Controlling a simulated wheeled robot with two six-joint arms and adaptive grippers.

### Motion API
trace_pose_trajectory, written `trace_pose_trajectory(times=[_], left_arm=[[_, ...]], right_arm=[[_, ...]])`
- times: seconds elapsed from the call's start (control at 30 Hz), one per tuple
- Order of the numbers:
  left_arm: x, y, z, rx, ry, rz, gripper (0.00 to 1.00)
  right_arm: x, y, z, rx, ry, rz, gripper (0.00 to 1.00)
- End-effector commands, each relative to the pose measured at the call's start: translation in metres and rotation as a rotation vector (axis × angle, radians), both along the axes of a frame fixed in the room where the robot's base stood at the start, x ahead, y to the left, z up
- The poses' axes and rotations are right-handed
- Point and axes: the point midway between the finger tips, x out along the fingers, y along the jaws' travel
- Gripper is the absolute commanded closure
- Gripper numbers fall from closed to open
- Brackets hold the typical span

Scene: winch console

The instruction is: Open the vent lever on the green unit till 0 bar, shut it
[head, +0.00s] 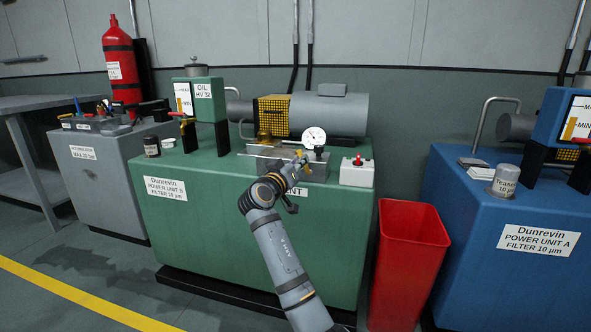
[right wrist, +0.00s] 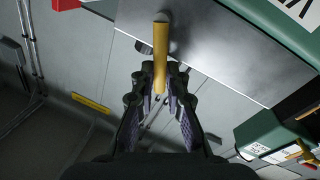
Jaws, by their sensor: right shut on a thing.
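The green unit (head: 245,207), labelled Power Unit B, stands in the middle of the head view. A grey metal block on its top (head: 262,160) carries a round white gauge (head: 314,137); its reading is too small to tell. My right gripper (head: 299,165) is at the front of this block, below the gauge. In the right wrist view my right gripper (right wrist: 160,90) is shut on the yellow vent lever (right wrist: 160,48), which stands out from the grey block between the fingers. The label below is partly hidden by my right arm. My left gripper is not in view.
A white box with a red knob (head: 357,170) sits right of the block. A red bin (head: 408,262) stands between the green unit and the blue unit (head: 480,222). An oil tank (head: 206,98) and a dark jar (head: 152,147) are at the left on the green unit.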

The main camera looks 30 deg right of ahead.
Motion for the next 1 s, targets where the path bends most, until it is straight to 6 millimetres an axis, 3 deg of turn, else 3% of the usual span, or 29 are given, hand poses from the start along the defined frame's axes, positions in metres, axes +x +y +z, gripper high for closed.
trace_pose_trajectory(times=[0.4, 0.97, 1.0], left_arm=[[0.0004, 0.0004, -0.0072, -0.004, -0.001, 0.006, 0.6], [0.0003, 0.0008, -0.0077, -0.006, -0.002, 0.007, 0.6], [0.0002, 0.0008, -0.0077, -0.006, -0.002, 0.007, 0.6]], right_arm=[[-0.0073, -0.006, 0.0012, 0.13, -0.144, -0.002, 1.0], [-0.0084, -0.007, 0.002, 0.15, -0.167, -0.002, 1.0], [-0.0084, -0.007, 0.002, 0.15, -0.167, -0.002, 0.85]])
